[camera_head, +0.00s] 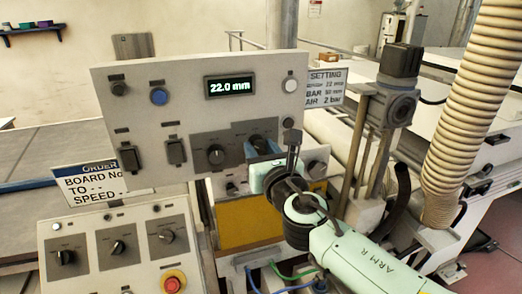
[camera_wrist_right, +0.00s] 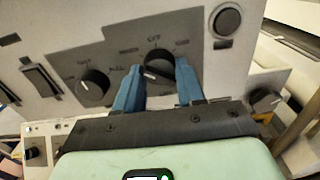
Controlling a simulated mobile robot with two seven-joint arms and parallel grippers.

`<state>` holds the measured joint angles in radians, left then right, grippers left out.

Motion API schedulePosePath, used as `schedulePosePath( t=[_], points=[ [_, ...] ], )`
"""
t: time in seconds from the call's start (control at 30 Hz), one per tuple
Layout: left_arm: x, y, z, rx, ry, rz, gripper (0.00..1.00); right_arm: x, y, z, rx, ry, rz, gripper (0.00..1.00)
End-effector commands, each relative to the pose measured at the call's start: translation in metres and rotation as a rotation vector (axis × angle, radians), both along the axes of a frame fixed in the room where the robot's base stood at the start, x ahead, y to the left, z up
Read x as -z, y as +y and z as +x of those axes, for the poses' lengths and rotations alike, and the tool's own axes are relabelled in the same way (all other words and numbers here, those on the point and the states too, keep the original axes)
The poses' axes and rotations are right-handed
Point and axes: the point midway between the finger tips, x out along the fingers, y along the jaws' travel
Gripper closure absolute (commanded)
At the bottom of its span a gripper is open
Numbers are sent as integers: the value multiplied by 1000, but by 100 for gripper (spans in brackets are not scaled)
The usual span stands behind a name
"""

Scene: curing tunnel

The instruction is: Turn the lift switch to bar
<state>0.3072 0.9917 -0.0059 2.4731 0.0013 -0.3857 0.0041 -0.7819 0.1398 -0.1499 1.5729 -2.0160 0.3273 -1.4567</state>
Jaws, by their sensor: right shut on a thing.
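The upright grey control panel (camera_head: 185,85) fills the middle of the head view. My right gripper (camera_head: 262,150) reaches its right part. In the wrist view its blue fingers (camera_wrist_right: 158,80) are shut on a dark rotary knob (camera_wrist_right: 158,62), one finger on each side. The knob has a label that looks like OFF above it, with small labels at upper left and right too blurred to read. The knob's pointer sits tilted between the fingers, partly hidden. A second dark knob (camera_head: 215,154) is to its left on the same dark plate. My left gripper is not in view.
A display (camera_head: 229,86) reads 22.0 mm. A setting sign (camera_head: 325,88) stands to its right. Two rocker switches (camera_head: 175,152), a blue button (camera_head: 159,96) and a white button (camera_head: 290,85) are close by. A lower console carries a red stop button (camera_head: 173,282). A ribbed hose (camera_head: 470,110) hangs at right.

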Motion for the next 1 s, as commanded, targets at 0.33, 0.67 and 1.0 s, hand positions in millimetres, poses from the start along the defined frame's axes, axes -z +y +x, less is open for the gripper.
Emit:
schedulePosePath(
  t=[0.33, 0.67, 1.0],
  points=[
    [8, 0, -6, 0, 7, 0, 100, 1, 0, 0, 1, 35, 107, 92],
    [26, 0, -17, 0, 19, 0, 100, 2, 1, 0, 0, 122, 376, 92],
    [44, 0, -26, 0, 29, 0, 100, 1, 1, 0, 0, 221, 684, 92]
  ],
)
